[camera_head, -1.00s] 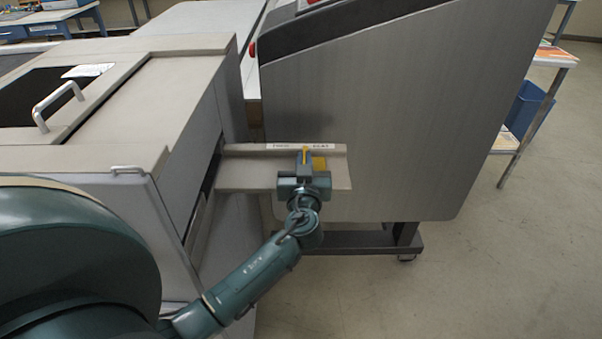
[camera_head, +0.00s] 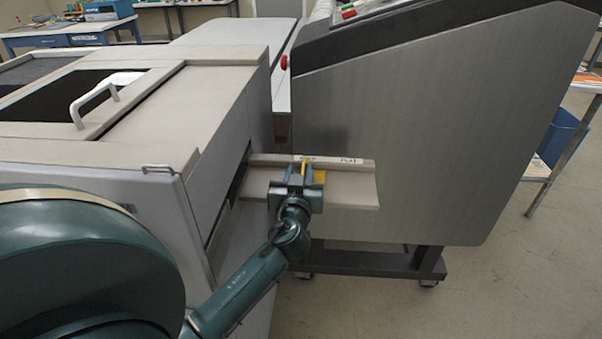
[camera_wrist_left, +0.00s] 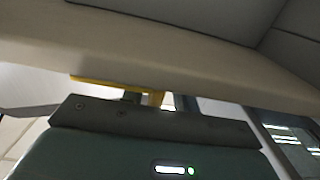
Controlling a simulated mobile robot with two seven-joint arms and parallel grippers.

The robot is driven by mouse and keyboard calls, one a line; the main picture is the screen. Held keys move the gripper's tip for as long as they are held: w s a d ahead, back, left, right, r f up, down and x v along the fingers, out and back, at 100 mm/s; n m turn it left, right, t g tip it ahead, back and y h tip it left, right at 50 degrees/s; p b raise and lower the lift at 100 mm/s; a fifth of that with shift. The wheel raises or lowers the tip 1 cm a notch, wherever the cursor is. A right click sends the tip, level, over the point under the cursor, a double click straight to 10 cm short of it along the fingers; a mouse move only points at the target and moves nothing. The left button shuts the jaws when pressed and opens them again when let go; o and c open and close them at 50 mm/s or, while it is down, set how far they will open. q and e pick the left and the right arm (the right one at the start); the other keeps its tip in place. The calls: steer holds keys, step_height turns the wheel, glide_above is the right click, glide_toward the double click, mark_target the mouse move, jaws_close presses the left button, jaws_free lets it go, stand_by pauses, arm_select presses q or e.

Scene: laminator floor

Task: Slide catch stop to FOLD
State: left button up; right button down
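The catch stop is a small yellow piece (camera_head: 319,176) with an upright tab, on a beige ledge (camera_head: 350,187) jutting from the grey machine. A label strip runs along the ledge's back; its right word reads FLAT (camera_head: 351,161). The left word, FOLD (camera_head: 307,158), is partly covered by the stop and fingers. My left gripper (camera_head: 299,172) has its fingers either side of the tab, the right finger close against it and a gap at the left. The left wrist view also shows the yellow stop (camera_wrist_left: 105,83), with a finger on each side of its tab. My right gripper is out of view.
The beige-grey machine body (camera_head: 215,120) with a looped handle (camera_head: 92,104) is at the left. A large grey side panel (camera_head: 430,130) stands just behind the ledge. Open floor (camera_head: 510,290) lies at the right, by a blue bin (camera_head: 562,137) and a shelf rack.

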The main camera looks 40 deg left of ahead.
arm_select(q)
steer(key=shift+d, duration=0.1)
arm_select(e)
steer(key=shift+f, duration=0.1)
arm_select(q)
steer(key=shift+s+d, duration=0.1)
steer(key=shift+s, duration=0.05)
steer(key=b+v, duration=0.3)
steer(key=v, duration=0.9)
steer(key=shift+s+b, duration=0.4)
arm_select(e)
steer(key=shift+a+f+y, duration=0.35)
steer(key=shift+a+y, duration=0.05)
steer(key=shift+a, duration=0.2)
arm_select(q)
steer(key=shift+d, duration=0.1)
steer(key=s+d+f+m+g+h+p, duration=0.2)
steer(key=s+d+f+m+h, duration=0.2)
steer(key=d+f, duration=0.4)
steer(key=s+d+f+m+g+h+p, duration=0.2)
steer(key=s+d+f+m+h, duration=0.3)
steer(key=f+h, duration=0.4)
steer(key=s+d+f, duration=0.1)
steer(key=d+f, duration=0.1)
steer(key=shift+d+g, duration=0.3)
steer(key=shift+d, duration=0.1)
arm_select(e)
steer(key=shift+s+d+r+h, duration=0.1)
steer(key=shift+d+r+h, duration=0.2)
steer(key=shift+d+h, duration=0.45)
